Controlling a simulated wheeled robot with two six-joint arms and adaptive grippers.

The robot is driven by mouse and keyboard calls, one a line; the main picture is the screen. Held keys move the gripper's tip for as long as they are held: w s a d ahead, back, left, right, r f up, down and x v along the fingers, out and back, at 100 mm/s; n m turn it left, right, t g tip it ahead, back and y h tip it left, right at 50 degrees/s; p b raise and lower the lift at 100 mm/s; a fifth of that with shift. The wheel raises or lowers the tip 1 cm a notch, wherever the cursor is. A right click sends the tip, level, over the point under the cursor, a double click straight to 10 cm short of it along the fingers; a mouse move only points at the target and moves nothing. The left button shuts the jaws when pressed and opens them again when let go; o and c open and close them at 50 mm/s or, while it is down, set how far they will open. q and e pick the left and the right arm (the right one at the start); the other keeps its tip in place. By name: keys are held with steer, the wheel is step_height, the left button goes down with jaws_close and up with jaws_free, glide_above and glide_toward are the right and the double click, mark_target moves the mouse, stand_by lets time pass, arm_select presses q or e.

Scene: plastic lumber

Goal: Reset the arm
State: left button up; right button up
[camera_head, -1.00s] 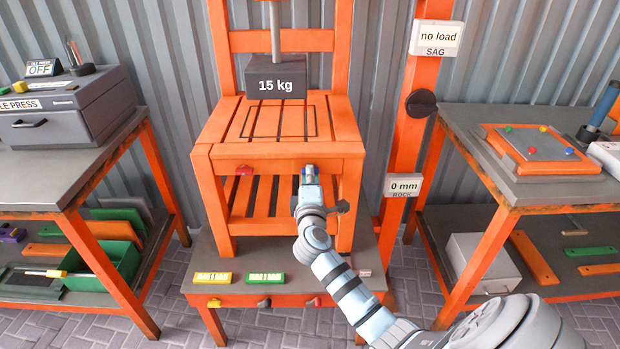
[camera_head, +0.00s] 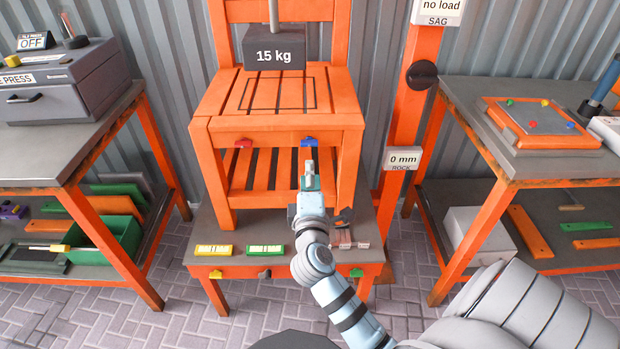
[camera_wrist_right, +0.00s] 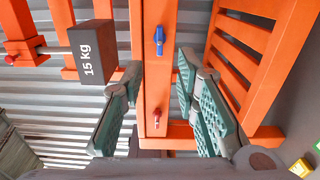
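My right arm reaches up from the lower right in the head view. Its gripper (camera_head: 310,172) is in front of the orange test stand (camera_head: 228,130), just below a blue knob (camera_head: 308,142) on the stand's front rail. In the right wrist view the two teal-padded fingers of my right gripper (camera_wrist_right: 155,108) are spread apart with nothing held between them. The blue knob (camera_wrist_right: 159,40) and a red knob (camera_wrist_right: 156,117) show beyond the fingers, apart from them. My left gripper is in no view.
A 15 kg block (camera_head: 274,56) hangs over the stand's slatted seat. The low grey bench (camera_head: 225,262) holds yellow and green pieces. A left table (camera_head: 40,160) carries a grey press (camera_head: 60,95); a right table (camera_head: 480,125) carries an orange board (camera_head: 540,138).

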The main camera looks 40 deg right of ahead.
steer(key=shift+s+a, duration=0.4)
steer(key=shift+s, duration=0.15)
steer(key=s+a+f+m+g+y+p, duration=0.1)
steer(key=s+a+f+m+g+y, duration=0.15)
steer(key=f, duration=0.75)
steer(key=s+a+f+m+g+y+p, duration=0.1)
steer(key=a+f+y, duration=0.2)
steer(key=f, duration=0.7)
steer(key=s+a+f+m+g+y+p, duration=0.1)
steer(key=s+a+f+m+g+y, duration=0.15)
steer(key=f, duration=0.85)
steer(key=s+a+f+m+g+y+p, duration=0.1)
steer(key=s+f+m+g, duration=0.1)
steer(key=s+f, duration=0.45)
steer(key=s+f+m+g+y+p, duration=0.1)
steer(key=s+f, duration=0.2)
steer(key=s, duration=0.6)
steer(key=s+d+f+m+g+p, duration=0.1)
steer(key=s+f+g+p, duration=0.1)
steer(key=s, duration=1.7)
steer(key=shift+f+m+g+p, duration=0.35)
steer(key=shift+g+p, duration=0.25)
steer(key=shift+g, duration=0.5)
